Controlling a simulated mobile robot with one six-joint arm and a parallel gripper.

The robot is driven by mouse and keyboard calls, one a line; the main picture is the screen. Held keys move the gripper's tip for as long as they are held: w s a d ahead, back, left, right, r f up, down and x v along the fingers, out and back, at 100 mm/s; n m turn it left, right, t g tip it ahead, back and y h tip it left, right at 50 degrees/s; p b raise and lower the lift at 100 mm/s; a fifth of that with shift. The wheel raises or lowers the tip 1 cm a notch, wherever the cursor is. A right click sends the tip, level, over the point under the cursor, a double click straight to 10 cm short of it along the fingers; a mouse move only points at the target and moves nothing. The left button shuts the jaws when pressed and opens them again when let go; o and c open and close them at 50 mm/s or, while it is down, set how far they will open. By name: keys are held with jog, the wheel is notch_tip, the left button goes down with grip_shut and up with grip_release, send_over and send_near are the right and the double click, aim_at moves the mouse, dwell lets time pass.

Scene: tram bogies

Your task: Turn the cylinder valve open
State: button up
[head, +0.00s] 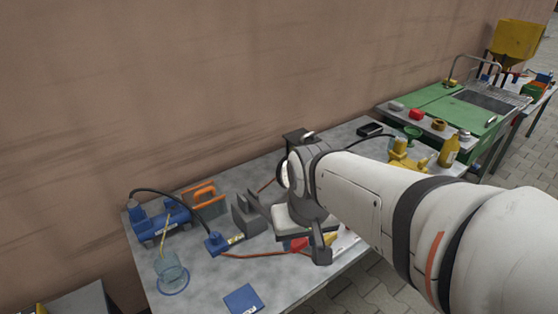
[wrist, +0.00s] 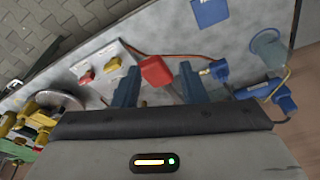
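My gripper (wrist: 158,68) is open, with its two dark blue-grey fingers standing apart in the wrist view. A red block-shaped part (wrist: 157,72), possibly the valve's handle, shows between the fingertips, its lower end running down toward the palm. I cannot tell whether a finger touches it. In the head view a red part (head: 299,244) shows just left of my gripper's finger (head: 320,255), low over the bench's front. My gripper and arm hide much of this spot, and no cylinder body is clearly seen.
In the wrist view, red and yellow parts (wrist: 86,78) sit on a pale plate. A wall stands behind.

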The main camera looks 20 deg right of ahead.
jog(key=w+d+m, duration=0.1)
jog(key=w, duration=0.2)
jog(key=w+d+m, duration=0.1)
jog(key=w, duration=0.1)
jog(key=w+d+m, duration=0.1)
jog(key=w+m, duration=0.1)
jog(key=w, duration=0.1)
jog(key=shift+w+d+f+g, duration=0.25)
jog(key=shift+w+f+g, duration=0.05)
jog(key=shift+w+g, duration=0.1)
jog(key=w+d+f+m, duration=0.3)
jog(key=w+d+f, duration=0.1)
jog(key=w, duration=0.1)
jog(key=w+d+f+m+g, duration=0.1)
jog(key=w+d+f+m, duration=0.2)
jog(key=w+d+f, duration=0.1)
jog(key=w+d+f+m, duration=0.3)
jog(key=w+d+f, duration=0.1)
jog(key=w, duration=0.3)
jog(key=shift+d+f+g, duration=0.25)
jog(key=shift+d+g, duration=0.05)
notch_tip(320, 180, down, 8)
jog(key=shift+r+p, duration=0.2)
jog(key=shift+p, duration=0.2)
grip_shut()
